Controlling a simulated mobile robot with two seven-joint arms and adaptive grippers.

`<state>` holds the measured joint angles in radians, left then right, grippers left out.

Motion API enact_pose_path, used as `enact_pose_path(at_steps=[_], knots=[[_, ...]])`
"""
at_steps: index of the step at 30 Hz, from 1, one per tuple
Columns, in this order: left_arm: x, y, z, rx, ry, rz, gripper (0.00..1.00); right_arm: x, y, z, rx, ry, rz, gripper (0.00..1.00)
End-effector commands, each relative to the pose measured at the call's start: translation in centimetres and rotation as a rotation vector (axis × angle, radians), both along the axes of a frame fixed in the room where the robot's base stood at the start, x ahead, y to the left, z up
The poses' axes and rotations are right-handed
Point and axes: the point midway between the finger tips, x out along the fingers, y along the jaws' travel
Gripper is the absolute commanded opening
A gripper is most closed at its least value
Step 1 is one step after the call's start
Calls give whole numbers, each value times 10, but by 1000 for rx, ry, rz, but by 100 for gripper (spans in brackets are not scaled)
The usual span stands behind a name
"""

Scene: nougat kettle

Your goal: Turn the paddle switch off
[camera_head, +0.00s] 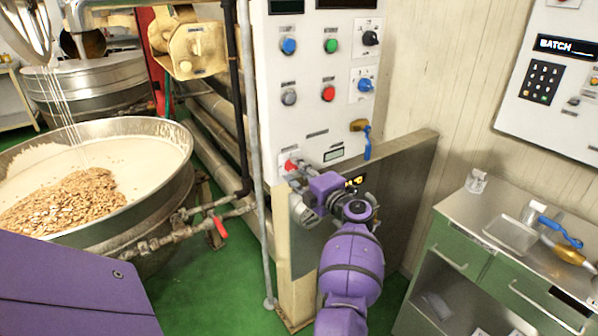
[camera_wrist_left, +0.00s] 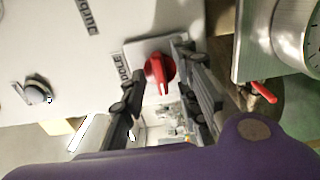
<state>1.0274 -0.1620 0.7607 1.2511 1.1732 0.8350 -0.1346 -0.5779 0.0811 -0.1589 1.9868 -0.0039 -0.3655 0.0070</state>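The red paddle switch (camera_head: 290,165) is on a white plate at the lower left of the grey control panel (camera_head: 270,120). In the left wrist view the red switch handle (camera_wrist_left: 160,72) stands out from its white plate, beside a label partly reading "DDLE". My left gripper (camera_head: 303,180) is at the panel face, right by the switch. In the left wrist view its two dark fingers (camera_wrist_left: 160,68) are apart, one on each side of the handle, with gaps visible. Whether either finger touches it cannot be told. My right gripper is not in view.
Blue, green and red buttons (camera_head: 328,93) sit higher on the panel. A blue-handled valve (camera_head: 366,141) sticks out at its lower right. A large kettle (camera_head: 160,200) and a pipe with a red valve handle (camera_head: 219,226) are left. A green cabinet (camera_head: 460,255) stands right.

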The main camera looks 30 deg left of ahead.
Motion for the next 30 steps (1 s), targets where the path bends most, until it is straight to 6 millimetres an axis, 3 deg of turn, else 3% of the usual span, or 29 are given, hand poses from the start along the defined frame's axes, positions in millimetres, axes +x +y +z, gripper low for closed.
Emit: enact_pose_path(at_steps=[7, 19, 30], knots=[[-2, -7, -1, -1, 1, -2, 29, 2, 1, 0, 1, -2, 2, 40], [-25, -63, -1, -1, 0, -2, 29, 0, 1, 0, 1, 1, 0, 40], [-29, -70, 0, 0, 0, 0, 29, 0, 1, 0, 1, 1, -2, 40]])
